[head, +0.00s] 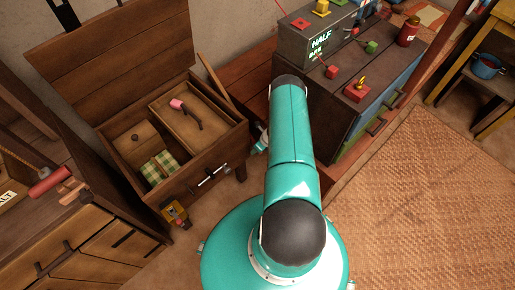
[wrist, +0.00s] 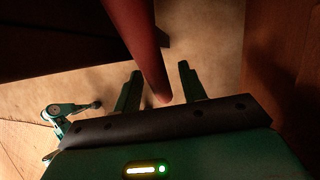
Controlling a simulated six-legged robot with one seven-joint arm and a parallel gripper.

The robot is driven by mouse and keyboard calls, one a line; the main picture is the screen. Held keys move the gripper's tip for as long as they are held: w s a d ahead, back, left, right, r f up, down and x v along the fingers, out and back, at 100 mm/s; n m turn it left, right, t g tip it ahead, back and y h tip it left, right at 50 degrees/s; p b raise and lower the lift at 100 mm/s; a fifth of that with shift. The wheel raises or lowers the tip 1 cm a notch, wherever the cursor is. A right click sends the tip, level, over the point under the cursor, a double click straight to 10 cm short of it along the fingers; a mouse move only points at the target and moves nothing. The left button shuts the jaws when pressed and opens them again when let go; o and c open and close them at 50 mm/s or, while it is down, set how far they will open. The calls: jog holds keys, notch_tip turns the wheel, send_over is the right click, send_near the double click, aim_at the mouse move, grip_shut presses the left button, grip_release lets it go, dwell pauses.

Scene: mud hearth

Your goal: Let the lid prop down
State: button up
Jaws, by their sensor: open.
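A wooden chest (head: 190,167) stands at left in the head view, its lid (head: 125,55) raised and leaning back. The lid prop (head: 216,82), a thin wooden stick, slants at the chest's right back side, up towards the lid. My gripper shows partly in the head view (head: 262,140), right of the chest and mostly behind my arm. In the wrist view my gripper (wrist: 160,85) is open. A reddish-brown rod (wrist: 140,45) comes down between its fingers, its end near the palm. I cannot tell whether this rod is the prop.
The chest holds a tray with a pink-ended dark item (head: 186,108) and a green checked cloth (head: 160,167). A dark cabinet (head: 310,120) with a box and blocks stands close right of my arm. A yellow device (head: 175,213) lies on the floor. The woven mat (head: 430,190) is clear.

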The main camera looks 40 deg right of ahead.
grip_shut()
jog(key=shift+r, duration=0.1)
jog(key=shift+s+r+g, duration=0.45)
jog(key=shift+r+g, duration=0.05)
jog(key=s+r+g, duration=0.3)
jog(key=r+g, duration=0.5)
jog(key=r, duration=0.2)
jog(key=shift+s+m, duration=0.25)
jog(key=shift+m, duration=0.15)
